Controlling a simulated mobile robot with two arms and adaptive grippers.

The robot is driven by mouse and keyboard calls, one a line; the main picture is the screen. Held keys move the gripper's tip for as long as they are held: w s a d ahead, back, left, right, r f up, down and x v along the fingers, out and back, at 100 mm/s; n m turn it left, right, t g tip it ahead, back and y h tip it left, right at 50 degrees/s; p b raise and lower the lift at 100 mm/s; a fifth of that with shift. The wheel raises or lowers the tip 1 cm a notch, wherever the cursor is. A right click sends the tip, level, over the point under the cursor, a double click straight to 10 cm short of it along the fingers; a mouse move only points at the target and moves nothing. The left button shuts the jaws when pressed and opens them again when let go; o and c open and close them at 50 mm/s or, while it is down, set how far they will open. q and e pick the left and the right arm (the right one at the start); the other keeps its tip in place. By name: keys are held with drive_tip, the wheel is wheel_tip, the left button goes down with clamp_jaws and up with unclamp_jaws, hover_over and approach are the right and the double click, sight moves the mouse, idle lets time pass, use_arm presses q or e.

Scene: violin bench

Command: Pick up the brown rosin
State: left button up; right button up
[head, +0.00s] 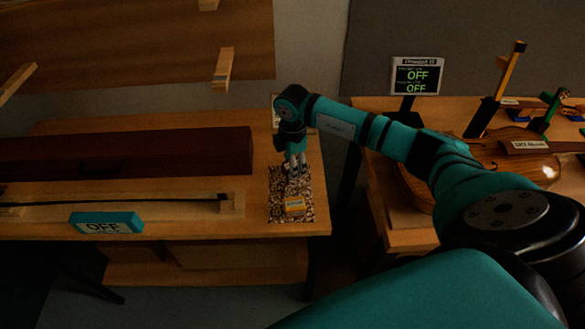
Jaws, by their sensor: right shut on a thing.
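My right gripper (297,164) points down over the far part of a speckled brown mat (279,211) at the right end of the left bench. It is shut on a small dark thing, apparently the brown rosin, mostly hidden by the fingers. I cannot tell whether that thing touches the mat. My left gripper is not in view.
A long dark red-brown case (125,152) and a bow (130,203) lie left of the mat. A teal OFF sign (106,222) stands at the front edge. Right of a gap, another bench holds a violin (500,150) and an OFF display (416,76).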

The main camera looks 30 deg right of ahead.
drive_tip(key=shift+r+b, duration=0.95)
drive_tip(key=shift+r, duration=4.1)
